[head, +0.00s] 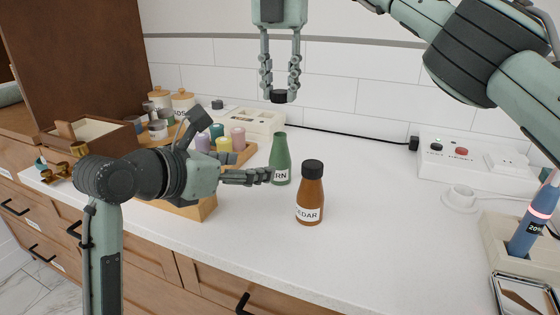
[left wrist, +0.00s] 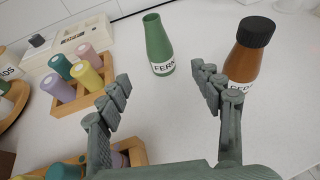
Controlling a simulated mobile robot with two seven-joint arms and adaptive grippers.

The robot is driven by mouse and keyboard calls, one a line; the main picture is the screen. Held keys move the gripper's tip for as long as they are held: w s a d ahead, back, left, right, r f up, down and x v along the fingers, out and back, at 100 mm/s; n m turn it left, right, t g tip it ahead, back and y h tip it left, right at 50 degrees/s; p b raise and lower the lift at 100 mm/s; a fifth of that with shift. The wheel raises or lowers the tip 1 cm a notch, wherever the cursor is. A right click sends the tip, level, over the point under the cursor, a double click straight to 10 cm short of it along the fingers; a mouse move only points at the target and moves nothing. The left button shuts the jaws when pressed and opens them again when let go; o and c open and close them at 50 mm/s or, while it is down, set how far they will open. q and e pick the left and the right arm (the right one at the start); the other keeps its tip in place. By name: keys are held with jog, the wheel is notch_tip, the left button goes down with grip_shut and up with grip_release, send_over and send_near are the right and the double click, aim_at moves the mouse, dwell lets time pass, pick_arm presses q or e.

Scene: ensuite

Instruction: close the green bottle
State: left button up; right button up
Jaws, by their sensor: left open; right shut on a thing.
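The green bottle (head: 281,155) stands upright on the white counter, its label partly hidden by my left gripper. In the left wrist view the green bottle (left wrist: 157,42) has an open mouth with no cap. My left gripper (head: 268,177) is open beside it; in the left wrist view its fingers (left wrist: 160,82) are spread, with the bottle just beyond and between the tips. My right gripper (head: 280,92) is shut on a black cap (head: 279,97), held in the air above the green bottle and apart from it.
A brown bottle (head: 310,194) with a black cap stands close to the right of the green one; it also shows in the left wrist view (left wrist: 245,62). A wooden rack of coloured cylinders (head: 240,155) is at left. A blue device in a stand (head: 495,232) is at right. The front middle counter is clear.

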aim_at(274, 163)
pick_arm(q)
jog(key=x, duration=1.2)
grip_shut()
dwell(0.5)
